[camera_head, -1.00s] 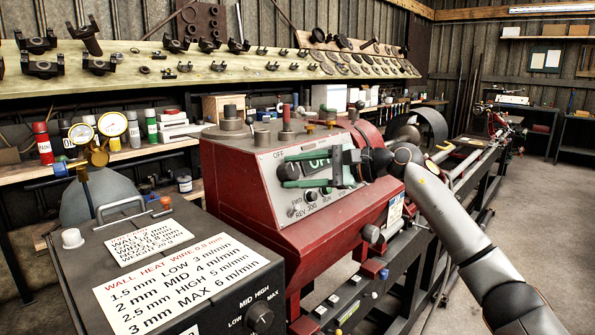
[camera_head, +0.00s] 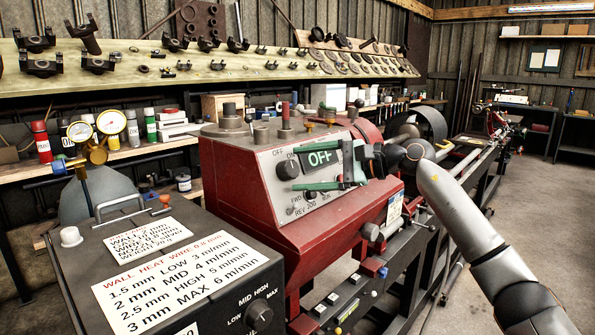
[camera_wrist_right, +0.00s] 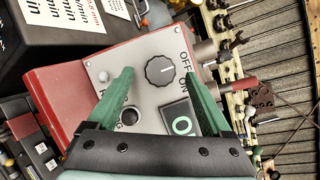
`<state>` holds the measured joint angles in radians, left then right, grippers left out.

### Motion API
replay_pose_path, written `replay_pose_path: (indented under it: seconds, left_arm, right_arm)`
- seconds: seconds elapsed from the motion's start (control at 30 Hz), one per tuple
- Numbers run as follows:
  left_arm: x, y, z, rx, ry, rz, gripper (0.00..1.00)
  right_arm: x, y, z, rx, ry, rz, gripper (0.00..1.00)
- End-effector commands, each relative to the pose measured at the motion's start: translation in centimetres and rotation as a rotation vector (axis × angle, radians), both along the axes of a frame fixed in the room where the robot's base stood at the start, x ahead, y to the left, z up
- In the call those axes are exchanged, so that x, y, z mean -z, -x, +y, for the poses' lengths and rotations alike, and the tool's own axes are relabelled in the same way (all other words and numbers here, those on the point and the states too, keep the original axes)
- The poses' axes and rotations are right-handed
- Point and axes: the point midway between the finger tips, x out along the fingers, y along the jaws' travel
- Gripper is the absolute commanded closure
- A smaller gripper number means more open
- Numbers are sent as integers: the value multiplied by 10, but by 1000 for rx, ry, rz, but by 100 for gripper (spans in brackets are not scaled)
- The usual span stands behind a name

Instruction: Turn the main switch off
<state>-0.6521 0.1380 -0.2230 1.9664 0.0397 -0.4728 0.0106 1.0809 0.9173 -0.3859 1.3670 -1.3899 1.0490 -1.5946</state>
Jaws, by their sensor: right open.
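The main switch is a round black knob (camera_head: 288,169) on the grey panel of the red lathe, with OFF and ON printed by it. It also shows in the wrist view (camera_wrist_right: 160,70), with a light pointer line on its face. My right gripper (camera_head: 310,170) is open and empty, reaching in from the right across the panel. In the wrist view its green fingertips (camera_wrist_right: 160,75) lie either side of the knob in the picture, with gaps; they seem short of it. My left gripper is out of view.
A smaller FWD/REV knob (camera_head: 311,195) sits low on the panel. Metal posts (camera_head: 230,118) rise from the lathe top. Floor (camera_head: 530,230) at right is clear.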

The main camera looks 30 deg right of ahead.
Motion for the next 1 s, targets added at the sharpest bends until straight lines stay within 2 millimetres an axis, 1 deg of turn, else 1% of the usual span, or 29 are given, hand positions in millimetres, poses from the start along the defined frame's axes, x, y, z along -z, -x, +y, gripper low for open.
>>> replay_pose_path:
  seconds: [0.03, 0.1, 0.3, 0.5, 0.67, 1.0]
  left_arm:
    - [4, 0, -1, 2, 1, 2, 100]
    - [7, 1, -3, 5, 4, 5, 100]
    - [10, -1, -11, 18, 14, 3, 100]
    - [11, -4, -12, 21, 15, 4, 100]
    - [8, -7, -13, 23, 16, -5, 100]
    - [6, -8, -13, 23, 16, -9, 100]
  right_arm:
    - [0, 8, -9, 5, 4, -2, 16]
    - [-3, 20, -19, 5, 4, -2, 16]
    - [-13, 52, -46, 4, 2, -2, 16]
    - [-20, 71, -62, 2, 1, -1, 16]
    - [-22, 77, -66, 0, 2, -1, 16]
    - [-22, 76, -66, 0, 1, -2, 16]
